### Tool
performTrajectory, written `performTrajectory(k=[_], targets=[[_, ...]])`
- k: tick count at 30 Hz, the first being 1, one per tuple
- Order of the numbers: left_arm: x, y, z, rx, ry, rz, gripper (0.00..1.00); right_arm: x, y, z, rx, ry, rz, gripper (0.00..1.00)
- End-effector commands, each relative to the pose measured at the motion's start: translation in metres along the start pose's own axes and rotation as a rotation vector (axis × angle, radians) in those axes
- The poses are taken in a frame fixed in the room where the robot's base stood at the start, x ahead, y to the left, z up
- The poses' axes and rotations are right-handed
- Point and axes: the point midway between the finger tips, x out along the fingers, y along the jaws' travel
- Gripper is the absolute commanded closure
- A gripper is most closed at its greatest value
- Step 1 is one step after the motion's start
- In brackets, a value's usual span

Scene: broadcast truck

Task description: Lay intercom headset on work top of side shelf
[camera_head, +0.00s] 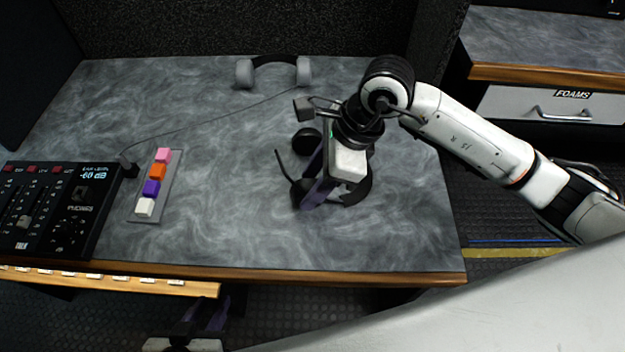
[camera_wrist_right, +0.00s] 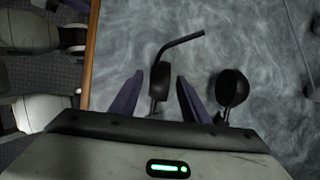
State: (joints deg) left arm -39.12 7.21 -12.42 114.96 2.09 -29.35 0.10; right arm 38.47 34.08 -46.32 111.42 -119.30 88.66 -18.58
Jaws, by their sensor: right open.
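The black intercom headset (camera_head: 298,188) with a boom mic lies on the grey marbled desk, partly hidden under my right gripper. In the right wrist view its mic-side earcup (camera_wrist_right: 158,82) shows between the two purple fingers, and the other earcup (camera_wrist_right: 232,88) lies right of them. My right gripper (camera_head: 316,178) is open, pointing down over the headset; I cannot tell whether the fingers touch it. The side shelf's grey work top (camera_head: 545,42) is at the upper right, above a drawer marked FOAMS. My left gripper (camera_head: 206,312) is open and empty below the desk's front edge.
Grey headphones (camera_head: 273,72) lie at the desk's back, with a thin cable running left. A control panel (camera_head: 52,212) and a strip of coloured blocks (camera_head: 156,183) are on the left. A gap separates desk and side shelf. The visible shelf top is mostly clear.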

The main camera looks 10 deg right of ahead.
Motion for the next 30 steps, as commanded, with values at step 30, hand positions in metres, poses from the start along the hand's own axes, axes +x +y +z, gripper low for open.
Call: performTrajectory(k=[30], targets=[[-0.004, 0.0, 0.002, 0.002, -0.01, -0.001, 0.69, -0.123, 0.0, 0.001, 0.0, 0.0, 0.0, 0.58]])
